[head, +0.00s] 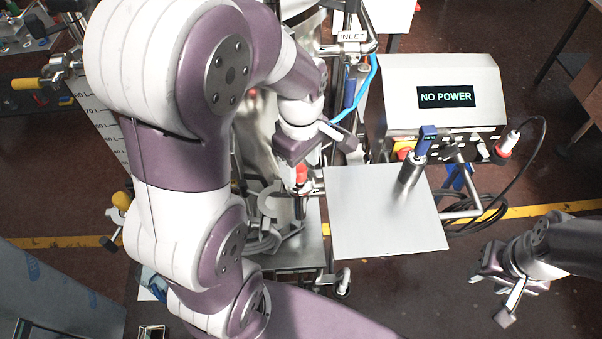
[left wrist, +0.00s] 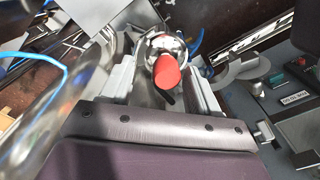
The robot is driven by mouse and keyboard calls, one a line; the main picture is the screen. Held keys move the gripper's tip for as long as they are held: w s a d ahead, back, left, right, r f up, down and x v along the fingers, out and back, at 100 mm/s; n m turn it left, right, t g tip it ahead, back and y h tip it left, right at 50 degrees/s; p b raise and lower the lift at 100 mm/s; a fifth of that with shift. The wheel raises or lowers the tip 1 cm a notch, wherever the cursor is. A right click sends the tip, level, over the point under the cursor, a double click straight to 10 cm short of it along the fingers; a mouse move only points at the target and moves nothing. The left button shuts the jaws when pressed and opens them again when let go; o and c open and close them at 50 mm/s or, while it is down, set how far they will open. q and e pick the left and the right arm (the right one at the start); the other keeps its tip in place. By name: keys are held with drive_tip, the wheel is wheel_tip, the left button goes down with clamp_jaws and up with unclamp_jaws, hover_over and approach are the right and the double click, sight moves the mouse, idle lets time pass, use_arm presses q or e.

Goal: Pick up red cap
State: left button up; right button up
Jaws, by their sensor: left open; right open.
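The red cap (head: 301,174) shows just below my left gripper (head: 314,160) in the head view, partly hidden by it. In the left wrist view the red cap (left wrist: 166,71) appears between the two open fingers, in front of a shiny rounded metal part (left wrist: 165,43). I cannot tell whether the fingers are level with the cap; no finger is seen touching it. My left gripper is open and empty. My right gripper (head: 497,294) is open and empty at the lower right, far from the cap.
A flat metal plate (head: 385,215) lies right of the cap, with a blue-topped post (head: 412,168) on it. A steel control box (head: 442,90) reading "NO POWER" stands behind. A blue hose (head: 362,97) and a black cable (head: 533,165) are nearby. Open floor surrounds my right gripper.

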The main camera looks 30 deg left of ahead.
use_arm(q)
drive_tip(key=shift+s+f, duration=0.1)
drive_tip(key=shift+f, duration=0.3)
drive_tip(key=shift+s+d, duration=0.1)
drive_tip(key=shift+s, duration=0.35)
drive_tip(key=shift+w+f, duration=0.1)
drive_tip(key=shift+w, duration=0.1)
clamp_jaws()
